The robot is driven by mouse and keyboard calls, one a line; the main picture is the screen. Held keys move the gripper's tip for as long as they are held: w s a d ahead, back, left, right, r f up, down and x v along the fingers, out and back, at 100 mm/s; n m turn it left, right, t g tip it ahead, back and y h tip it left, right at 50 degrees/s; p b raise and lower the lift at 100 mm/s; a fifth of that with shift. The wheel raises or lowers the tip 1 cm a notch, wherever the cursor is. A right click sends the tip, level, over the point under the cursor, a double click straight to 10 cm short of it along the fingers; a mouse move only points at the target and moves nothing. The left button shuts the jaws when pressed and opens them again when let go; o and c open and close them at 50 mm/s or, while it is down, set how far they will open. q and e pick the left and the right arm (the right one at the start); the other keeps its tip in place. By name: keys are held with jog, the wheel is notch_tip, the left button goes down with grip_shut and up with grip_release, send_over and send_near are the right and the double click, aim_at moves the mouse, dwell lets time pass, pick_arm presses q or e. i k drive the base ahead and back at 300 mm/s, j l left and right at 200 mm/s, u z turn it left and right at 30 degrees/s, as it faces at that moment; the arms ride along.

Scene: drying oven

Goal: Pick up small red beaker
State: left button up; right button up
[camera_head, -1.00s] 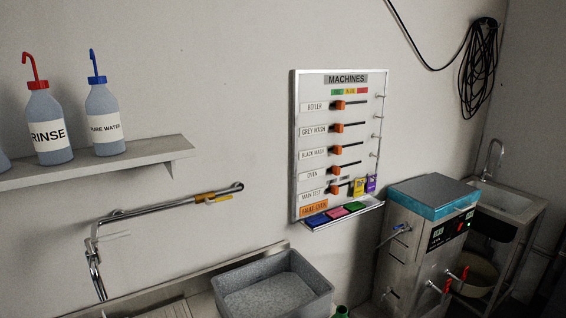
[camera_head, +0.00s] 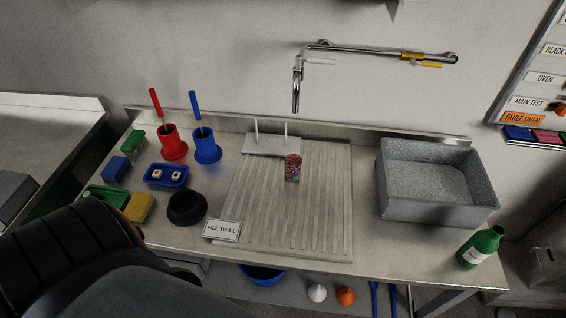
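A red flared vessel (camera_head: 172,142) stands upright at the back left of the bench, with a red stick (camera_head: 155,102) rising from behind or inside it. A blue vessel (camera_head: 206,146) of the same shape stands just right of it. A small cylinder (camera_head: 293,168) with mottled reddish, multicoloured sides stands on the ribbed draining board (camera_head: 290,225). I cannot tell which of these is the small red beaker. Neither of my grippers shows in the head view.
A grey stone basin (camera_head: 437,208) and a green bottle (camera_head: 480,247) are at the right. A black bowl (camera_head: 187,208), blue tray (camera_head: 166,175) and several sponges crowd the left. A large black shape (camera_head: 70,255) blocks the lower left. The draining board is mostly clear.

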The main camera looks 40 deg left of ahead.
aim_at(292, 163)
jog(key=u, duration=1.1)
jog(key=l, duration=0.1)
